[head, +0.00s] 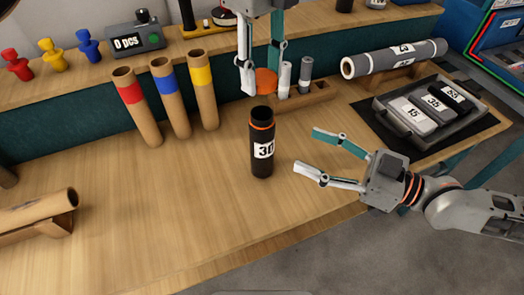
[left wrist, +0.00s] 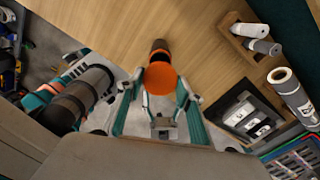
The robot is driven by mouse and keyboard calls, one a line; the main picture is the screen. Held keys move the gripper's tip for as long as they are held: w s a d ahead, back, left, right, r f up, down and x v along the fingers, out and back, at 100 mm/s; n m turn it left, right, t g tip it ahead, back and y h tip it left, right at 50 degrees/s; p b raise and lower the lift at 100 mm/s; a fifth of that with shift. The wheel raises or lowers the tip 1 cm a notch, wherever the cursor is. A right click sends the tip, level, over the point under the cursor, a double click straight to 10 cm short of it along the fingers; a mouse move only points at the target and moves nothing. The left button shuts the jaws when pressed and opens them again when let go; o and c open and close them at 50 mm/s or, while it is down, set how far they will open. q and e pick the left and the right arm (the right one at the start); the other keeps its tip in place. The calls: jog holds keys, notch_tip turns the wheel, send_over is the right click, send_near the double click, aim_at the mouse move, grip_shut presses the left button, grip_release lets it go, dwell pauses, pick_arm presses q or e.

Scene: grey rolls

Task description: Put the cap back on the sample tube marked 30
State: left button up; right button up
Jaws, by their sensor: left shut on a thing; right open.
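The black sample tube (head: 262,150) marked 30 stands upright on the table, its top uncapped with an orange ring just below the rim. It also shows in the left wrist view (left wrist: 159,46), partly hidden behind the cap. My left gripper (head: 262,88) is shut on the orange cap (head: 265,79), holding it above and slightly behind the tube in the head view, apart from it. The cap shows between the fingers in the left wrist view (left wrist: 160,78). My right gripper (head: 316,152) is open and empty, right of the tube, not touching it.
A wooden rack (head: 302,103) with small grey and white cylinders stands behind the tube. Cardboard tubes with red (head: 138,110), blue and yellow bands stand at left. A tray (head: 397,126) of numbered blocks and a grey roll (head: 395,58) lie right.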

aim_at(263, 131)
jog(key=shift+x, duration=6)
grip_shut()
pick_arm(q)
jog(key=shift+f, duration=2.5)
